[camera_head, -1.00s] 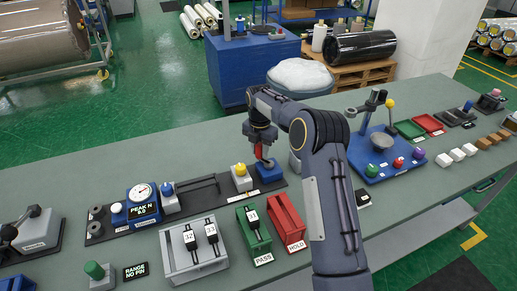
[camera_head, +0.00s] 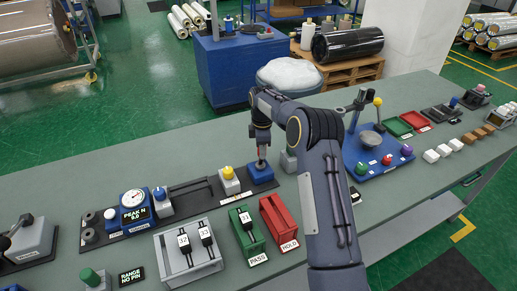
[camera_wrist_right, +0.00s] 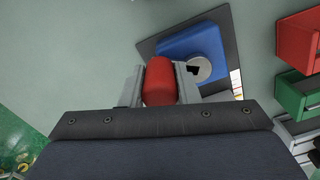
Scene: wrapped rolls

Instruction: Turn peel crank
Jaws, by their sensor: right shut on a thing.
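A blue crank block (camera_head: 261,175) sits at the right end of a long dark peel fixture on the bench. It also shows in the wrist view (camera_wrist_right: 195,50), with a round grey hub beside the gripper. My right gripper (camera_head: 262,153) is over this block, its fingers shut around the red crank handle (camera_wrist_right: 158,82). The fixture also carries a blue gauge unit (camera_head: 133,207) with a round dial and a display reading PEAK N; its digits are blurred. A yellow-topped white block (camera_head: 229,180) stands left of the crank. My left gripper is out of view.
A green PASS tray (camera_head: 244,233) and a red HOLD tray (camera_head: 279,220) lie in front of the crank. A grey rack (camera_head: 181,262) holds tagged pieces 32 and 33. A blue stand (camera_head: 374,157) is to the right, beyond my arm. Bench behind the fixture is clear.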

